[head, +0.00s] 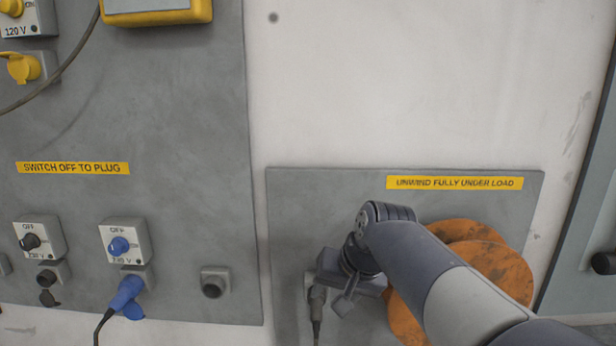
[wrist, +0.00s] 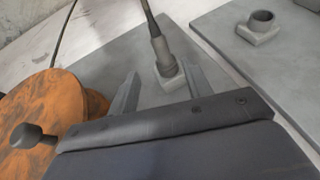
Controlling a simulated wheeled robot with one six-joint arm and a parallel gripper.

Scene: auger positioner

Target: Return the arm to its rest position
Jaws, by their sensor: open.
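My gripper (wrist: 158,86) is open in the wrist view, with one finger on each side of the view's middle. A grey plug (wrist: 160,52) with a dark cable sits at a square socket base beyond and between the fingertips. No contact between fingers and plug can be made out. In the head view my arm reaches in from the lower right, bent at a dark joint, with the gripper end close to the lower right panel. The grey plug (head: 317,297) shows just left of it there.
An orange reel (head: 490,262) with a dark crank knob (wrist: 27,135) stands close beside my arm, partly hidden by it. A blue plug (head: 126,292) and an empty grey socket (head: 214,282) are on the left panel. The white wall (head: 400,80) above is clear.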

